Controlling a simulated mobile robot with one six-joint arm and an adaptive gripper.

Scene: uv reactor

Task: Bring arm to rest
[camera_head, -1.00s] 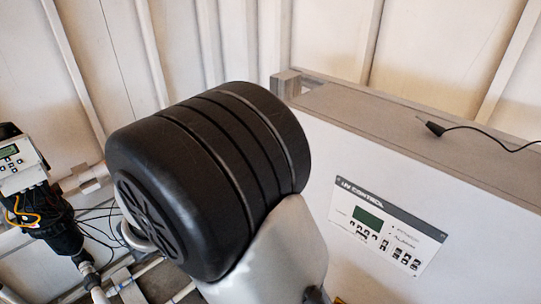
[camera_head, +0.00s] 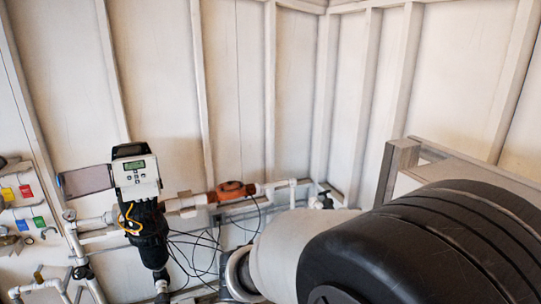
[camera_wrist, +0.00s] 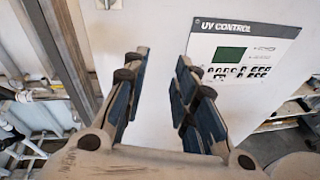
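My arm fills the lower right of the head view, with a large black joint cap and a grey link. My gripper (camera_wrist: 158,100) shows in the wrist view, with its blue-padded fingers apart and nothing between them. It points toward the white UV control cabinet (camera_wrist: 140,50). The cabinet's panel (camera_wrist: 241,52), with a green screen and several buttons, is to the right of the fingers. My gripper is not visible in the head view.
A white meter device (camera_head: 136,175) on a black housing (camera_head: 150,237) stands at left among white pipes. An orange-red fitting (camera_head: 231,190) sits on a pipe at centre. Loose black cables hang below it. Coloured labelled boxes (camera_head: 22,190) are at the far left. Ribbed walls stand behind.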

